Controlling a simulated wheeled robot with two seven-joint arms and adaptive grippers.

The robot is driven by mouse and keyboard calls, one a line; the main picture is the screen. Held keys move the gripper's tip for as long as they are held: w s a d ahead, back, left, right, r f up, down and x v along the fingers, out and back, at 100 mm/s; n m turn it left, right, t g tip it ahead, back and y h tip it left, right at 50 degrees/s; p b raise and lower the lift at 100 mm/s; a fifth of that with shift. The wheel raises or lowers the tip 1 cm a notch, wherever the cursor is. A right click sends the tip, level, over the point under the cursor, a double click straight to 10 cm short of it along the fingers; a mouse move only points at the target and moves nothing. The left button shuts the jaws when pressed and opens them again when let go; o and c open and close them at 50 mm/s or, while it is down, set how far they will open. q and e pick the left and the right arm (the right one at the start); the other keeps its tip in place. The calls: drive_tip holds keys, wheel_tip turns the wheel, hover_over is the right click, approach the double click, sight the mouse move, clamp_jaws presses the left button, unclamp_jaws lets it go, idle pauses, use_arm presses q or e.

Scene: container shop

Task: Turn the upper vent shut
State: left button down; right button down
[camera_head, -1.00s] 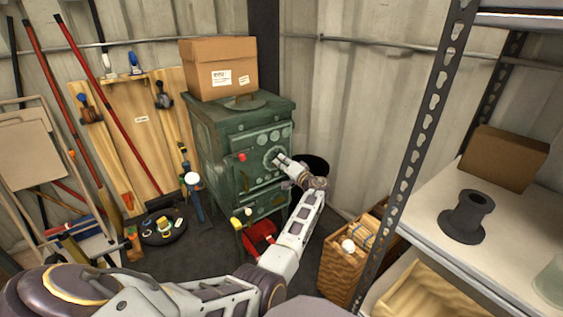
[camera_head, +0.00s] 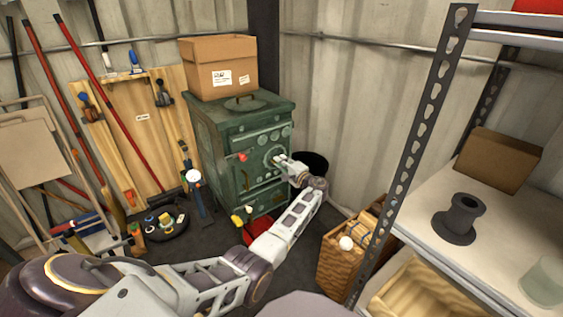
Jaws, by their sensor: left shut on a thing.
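The green stove (camera_head: 215,160) stands against the back corner. Its upper vent (camera_head: 273,153) is a round disc on the front face, to the right of a red knob (camera_head: 242,156). My left gripper (camera_head: 281,160) is at the lower right part of this vent and is shut on it. The fingertips are small in view and partly hide the vent, so its exact turn is hard to tell. My right gripper is not in view.
A cardboard box (camera_head: 219,68) sits on the stove. A black bucket (camera_head: 314,165) stands just right of it. A red container (camera_head: 258,231) is below the stove front. A metal shelf (camera_head: 515,225) and a wicker basket (camera_head: 338,272) stand at the right.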

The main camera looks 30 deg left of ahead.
use_arm(q)
drive_tip(key=shift+d, duration=0.1)
drive_tip(key=c, duration=1.6)
unclamp_jaws()
drive_tip(key=shift+o, duration=0.2)
drive_tip(key=v, duration=1.2)
drive_tip(key=shift+f, duration=0.2)
